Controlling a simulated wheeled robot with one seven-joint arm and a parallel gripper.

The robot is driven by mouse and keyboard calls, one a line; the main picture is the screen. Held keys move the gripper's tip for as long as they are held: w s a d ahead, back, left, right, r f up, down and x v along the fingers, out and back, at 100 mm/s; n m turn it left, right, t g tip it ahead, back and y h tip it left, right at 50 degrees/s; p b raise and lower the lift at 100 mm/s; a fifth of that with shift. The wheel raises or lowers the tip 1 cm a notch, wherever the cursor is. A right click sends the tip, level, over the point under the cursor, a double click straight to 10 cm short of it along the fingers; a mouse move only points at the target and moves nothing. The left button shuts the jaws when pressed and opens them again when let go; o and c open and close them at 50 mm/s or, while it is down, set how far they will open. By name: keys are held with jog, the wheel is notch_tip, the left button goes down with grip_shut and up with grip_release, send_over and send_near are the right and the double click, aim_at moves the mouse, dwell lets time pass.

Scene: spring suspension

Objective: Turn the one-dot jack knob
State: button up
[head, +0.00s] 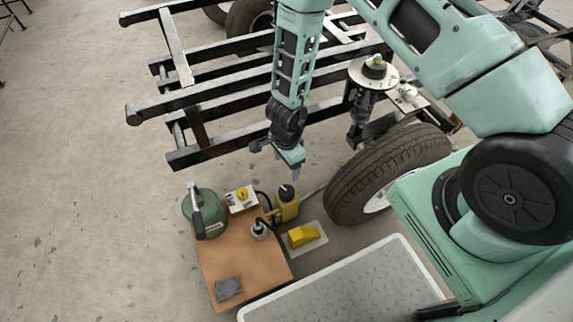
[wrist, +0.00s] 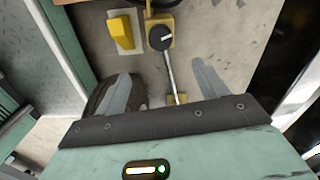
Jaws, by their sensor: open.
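A yellow jack body (head: 287,209) with a black knob (head: 286,191) on top stands beside the wooden board, left of the tyre. The round black knob also shows in the wrist view (wrist: 160,38), with a pale pointer mark; no dots are readable. A metal rod runs from the jack between my fingers in that view. A white box (head: 242,203) with a yellow knob (head: 242,194) stands to its left; its markings are too small to read. My gripper (head: 294,172) points down above and just behind the black knob, apart from it. Its fingers (wrist: 160,72) are spread and empty.
The wooden board (head: 240,262) carries a green canister (head: 200,212), a small dark-topped bottle (head: 259,231) and a grey pad (head: 228,289). A yellow pedal (head: 302,236) sits right of it. The tyre (head: 390,172) and frame rails (head: 220,141) are close to my arm. Floor at left is clear.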

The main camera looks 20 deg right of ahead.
aim_at(287, 191)
notch_tip(287, 191, down, 17)
jog(key=n+b, duration=0.9)
jog(key=b, duration=1)
jog(key=shift+f, duration=0.2)
jog(key=c, duration=1)
